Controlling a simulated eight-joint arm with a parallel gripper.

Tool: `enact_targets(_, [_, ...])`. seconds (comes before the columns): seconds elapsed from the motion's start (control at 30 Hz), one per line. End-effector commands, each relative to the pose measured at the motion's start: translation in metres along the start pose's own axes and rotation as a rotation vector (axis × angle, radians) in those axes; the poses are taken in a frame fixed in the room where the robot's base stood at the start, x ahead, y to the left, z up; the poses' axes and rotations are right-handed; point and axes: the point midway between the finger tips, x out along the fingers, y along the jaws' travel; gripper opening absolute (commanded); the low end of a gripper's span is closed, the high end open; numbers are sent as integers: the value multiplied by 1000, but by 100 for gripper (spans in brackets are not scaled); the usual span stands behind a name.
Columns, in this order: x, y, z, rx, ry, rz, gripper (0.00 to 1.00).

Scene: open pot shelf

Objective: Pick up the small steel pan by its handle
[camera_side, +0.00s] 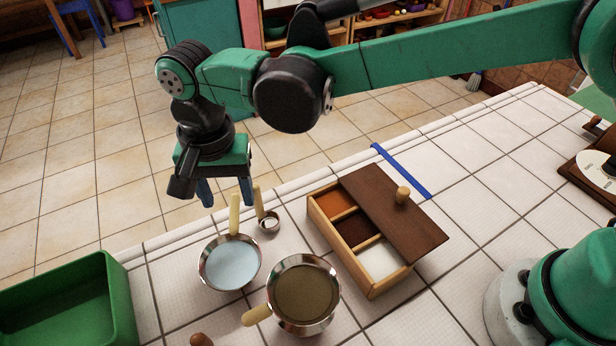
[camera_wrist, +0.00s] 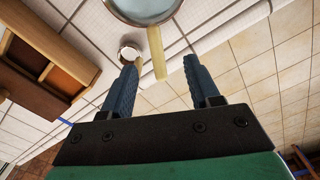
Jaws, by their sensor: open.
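Three steel pans with pale yellow handles are on the white tiled counter. The smallest (camera_side: 269,222) is tiny, with its handle (camera_side: 258,201) pointing up in the side view; it also shows in the wrist view (camera_wrist: 129,51), its handle largely behind my left finger. A mid-sized pan with a pale blue inside (camera_side: 230,264) stands beside it; its handle (camera_wrist: 159,58) shows between my fingers in the wrist view. The largest pan (camera_side: 304,294) has an olive inside and its handle points left. My gripper (camera_side: 226,193) is open, empty and pointing down, above the counter's far edge near the two upright-pointing handles.
A wooden compartment box (camera_side: 338,243) with a dark lid (camera_side: 396,212) partly slid aside stands right of the pans. A green bin (camera_side: 75,300) is at lower left. A blue strip (camera_side: 401,171) lies beyond the box. The counter at upper right is mostly clear.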

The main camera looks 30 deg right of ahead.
Motion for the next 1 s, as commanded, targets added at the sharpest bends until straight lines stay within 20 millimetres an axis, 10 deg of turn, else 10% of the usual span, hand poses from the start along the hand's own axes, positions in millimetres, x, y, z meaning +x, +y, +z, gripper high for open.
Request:
enact_targets(0.57, [48, 2, 4, 0, 1, -1, 55])
enact_targets(0.77, [48, 2, 4, 0, 1, -1, 4])
enact_targets(1.0, [47, 2, 4, 0, 1, -1, 0])
